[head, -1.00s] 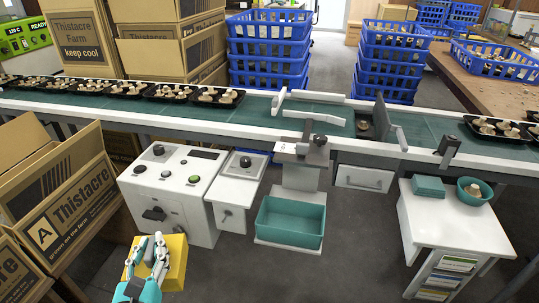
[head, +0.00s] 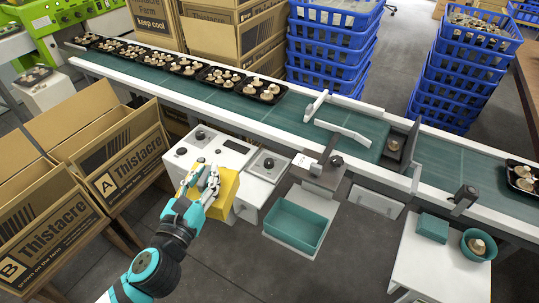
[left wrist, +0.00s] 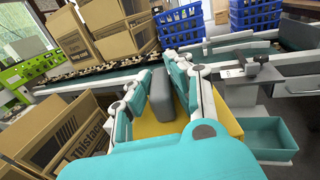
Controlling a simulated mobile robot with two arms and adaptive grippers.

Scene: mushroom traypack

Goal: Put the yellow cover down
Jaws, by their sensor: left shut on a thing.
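The yellow cover (head: 222,193) is a boxy yellow piece with a dark grey grip (left wrist: 161,96) on it. My left gripper (head: 201,181) is shut on the yellow cover, with its fingers on either side of the grey grip. The gripper holds it in front of the white control box (head: 222,152), whose left part and top still show. In the left wrist view the yellow cover (left wrist: 148,126) spreads out below the fingers. Its underside is hidden, so I cannot tell whether it touches anything. My right gripper is not in view.
Cardboard boxes (head: 130,160) stand at the left. The green conveyor (head: 300,118) with several black mushroom trays runs behind. A teal bin (head: 295,226) sits right of the control box. A white side table (head: 440,262) stands at the lower right.

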